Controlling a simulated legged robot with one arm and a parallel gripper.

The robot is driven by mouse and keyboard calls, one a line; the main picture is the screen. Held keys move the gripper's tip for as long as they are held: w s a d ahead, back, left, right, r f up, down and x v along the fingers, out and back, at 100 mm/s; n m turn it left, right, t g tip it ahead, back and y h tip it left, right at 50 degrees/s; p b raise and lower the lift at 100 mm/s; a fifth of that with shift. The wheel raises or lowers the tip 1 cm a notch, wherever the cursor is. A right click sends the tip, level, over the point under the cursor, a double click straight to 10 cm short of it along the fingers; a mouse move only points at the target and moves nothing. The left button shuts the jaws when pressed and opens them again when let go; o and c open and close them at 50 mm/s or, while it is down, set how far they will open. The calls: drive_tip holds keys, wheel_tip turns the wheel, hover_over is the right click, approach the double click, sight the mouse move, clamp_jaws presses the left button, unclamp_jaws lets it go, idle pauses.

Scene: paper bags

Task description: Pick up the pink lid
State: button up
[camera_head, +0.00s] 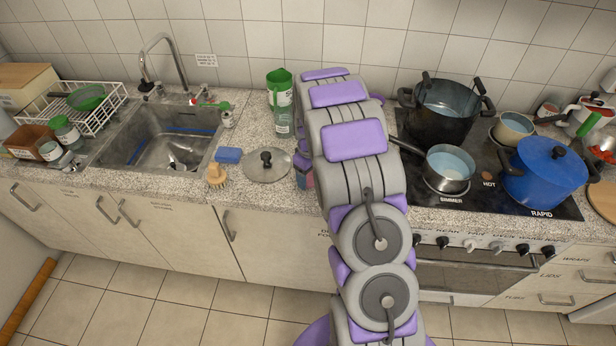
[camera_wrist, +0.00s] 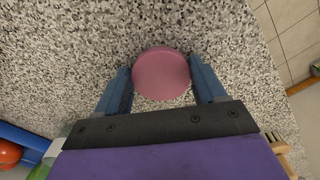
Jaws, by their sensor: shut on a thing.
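The pink lid (camera_wrist: 162,74) is a round, flat-faced disc in the wrist view, seen against the speckled counter. My gripper (camera_wrist: 160,76) has one blue finger on each side of it and is shut on it. I cannot tell from this view whether the lid touches the counter or is just above it. In the head view my arm covers the middle of the counter, and the pink lid cannot be made out there.
The speckled counter (camera_head: 250,190) holds a grey pot lid (camera_head: 266,165), a blue sponge (camera_head: 228,155), a brush (camera_head: 216,174) and a green-topped bottle (camera_head: 281,100). The sink (camera_head: 160,140) is left. Right, the stove bears a black pot (camera_head: 440,112), saucepan (camera_head: 447,168) and blue pot (camera_head: 545,175).

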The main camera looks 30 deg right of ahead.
sight(312, 177)
drive_tip(key=shift+d+r, duration=0.35)
drive_tip(key=shift+r, duration=0.1)
wheel_tip(312, 177, up, 3)
drive_tip(key=shift+w+d+r+p, duration=0.1)
drive_tip(key=shift+p, duration=0.5)
drive_tip(key=s+a+p, duration=0.2)
drive_tip(key=s+a, duration=0.2)
drive_tip(key=a, duration=1.2)
drive_tip(key=shift+r, duration=0.45)
